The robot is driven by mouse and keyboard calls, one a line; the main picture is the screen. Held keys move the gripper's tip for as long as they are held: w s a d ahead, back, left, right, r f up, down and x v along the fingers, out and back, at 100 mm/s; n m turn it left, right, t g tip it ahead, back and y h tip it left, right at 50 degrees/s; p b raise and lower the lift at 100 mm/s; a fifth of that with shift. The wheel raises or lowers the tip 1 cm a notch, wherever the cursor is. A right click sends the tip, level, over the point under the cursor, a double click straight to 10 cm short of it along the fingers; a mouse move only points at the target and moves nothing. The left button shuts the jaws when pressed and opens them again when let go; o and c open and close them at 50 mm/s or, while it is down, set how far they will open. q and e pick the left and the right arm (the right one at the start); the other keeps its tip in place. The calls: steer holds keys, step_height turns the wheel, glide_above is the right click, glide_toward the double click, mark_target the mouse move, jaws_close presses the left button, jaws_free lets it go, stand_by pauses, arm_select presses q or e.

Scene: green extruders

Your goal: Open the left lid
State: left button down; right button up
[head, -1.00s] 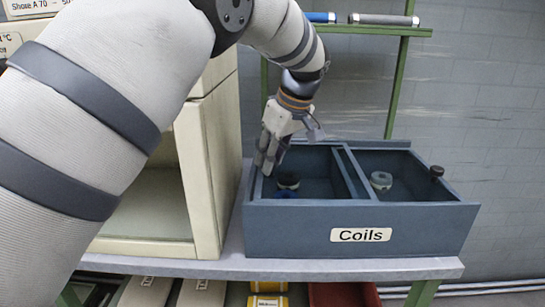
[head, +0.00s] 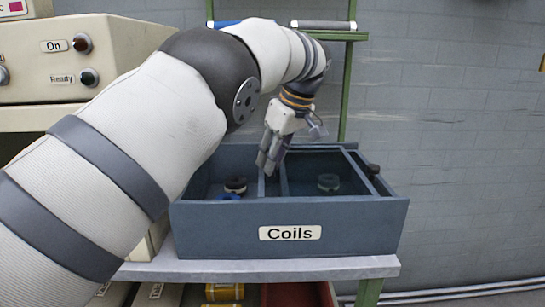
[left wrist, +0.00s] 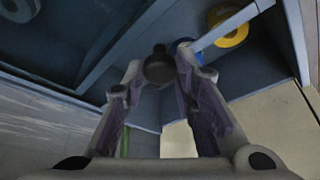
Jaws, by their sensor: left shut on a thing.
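The blue-grey box labelled "Coils" (head: 190,215) stands on a shelf in the head view. The left lid (head: 265,186) is a clear panel in a thin frame. Its left edge lies near the middle of the box, and the lid overlaps the right half. My left gripper (head: 268,168) is over that edge. In the left wrist view my left gripper (left wrist: 160,80) is shut on the lid's dark knob (left wrist: 158,67). The left compartment is largely uncovered, with a dark-and-white coil (head: 236,184) and a blue coil (head: 229,197) inside. My right gripper is out of view.
A second dark knob (head: 373,169) sits at the box's right edge. A grey coil (head: 328,182) lies in the right compartment. A beige machine (head: 125,50) stands left, and a green rack (head: 346,75) behind. The wrist view shows a yellow coil (left wrist: 232,30).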

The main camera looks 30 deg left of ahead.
arm_select(q)
steer(key=shift+w+d+f, duration=0.1)
steer(key=shift+w+d, duration=0.1)
steer(key=shift+d, duration=0.15)
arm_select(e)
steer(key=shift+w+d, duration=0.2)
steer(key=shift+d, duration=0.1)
arm_select(q)
steer(key=c, duration=1.3)
jaws_free()
steer(key=shift+a, duration=0.1)
